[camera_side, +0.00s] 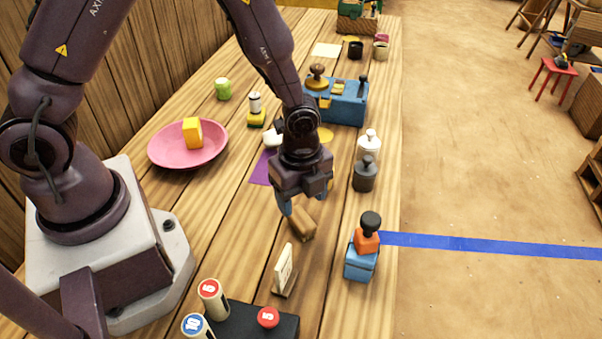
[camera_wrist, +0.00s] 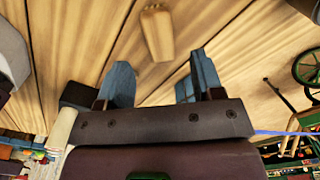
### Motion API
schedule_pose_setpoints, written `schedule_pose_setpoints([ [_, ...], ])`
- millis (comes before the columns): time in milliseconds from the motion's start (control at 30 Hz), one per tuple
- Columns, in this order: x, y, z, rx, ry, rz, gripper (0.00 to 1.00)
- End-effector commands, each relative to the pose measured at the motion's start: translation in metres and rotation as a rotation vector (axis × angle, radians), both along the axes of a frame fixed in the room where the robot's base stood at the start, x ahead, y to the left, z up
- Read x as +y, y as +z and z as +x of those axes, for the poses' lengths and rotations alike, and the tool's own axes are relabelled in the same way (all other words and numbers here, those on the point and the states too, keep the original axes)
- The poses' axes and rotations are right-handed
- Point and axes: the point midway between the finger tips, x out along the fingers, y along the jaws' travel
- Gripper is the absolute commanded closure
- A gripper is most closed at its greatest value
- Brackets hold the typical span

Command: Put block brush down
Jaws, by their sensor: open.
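The block brush, a small brown wooden block (camera_side: 302,222), lies on the table just below and beside my gripper (camera_side: 297,205) in the side view. In the wrist view the brush (camera_wrist: 157,34) lies on the planks beyond the fingertips, in line with the gap between them. My gripper (camera_wrist: 155,80) is open, with its two blue fingers apart and nothing between them. In the side view one finger hides part of the area by the brush, so I cannot tell whether they touch there.
A small sign (camera_side: 284,270) stands in front of the brush. An orange and blue block stack with a dark knob (camera_side: 364,247) is to the right. Salt and pepper shakers (camera_side: 366,160), a blue box (camera_side: 345,104) and a pink plate (camera_side: 165,155) with a yellow block (camera_side: 192,132) stand farther back.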

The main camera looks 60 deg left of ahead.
Motion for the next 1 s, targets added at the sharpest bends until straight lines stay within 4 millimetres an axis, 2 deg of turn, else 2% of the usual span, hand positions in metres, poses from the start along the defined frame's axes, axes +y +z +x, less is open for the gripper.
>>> schedule_pose_setpoints([
  [33,0.000,0.012,0.001,-0.006,0.001,-0.002,0.39],
  [200,0.000,0.042,0.001,-0.004,0.001,-0.001,0.39],
  [300,0.000,0.053,0.000,-0.003,0.000,-0.001,0.39],
  [533,0.001,0.064,0.000,-0.004,0.009,0.001,0.39],
  [633,0.006,0.080,0.000,-0.031,0.078,0.006,0.39],
  [767,0.022,0.126,-0.004,-0.113,0.299,0.006,0.39],
  [833,0.033,0.156,-0.012,-0.166,0.462,-0.008,0.39],
  [1000,0.056,0.218,-0.045,-0.282,0.869,-0.090,0.39],
])
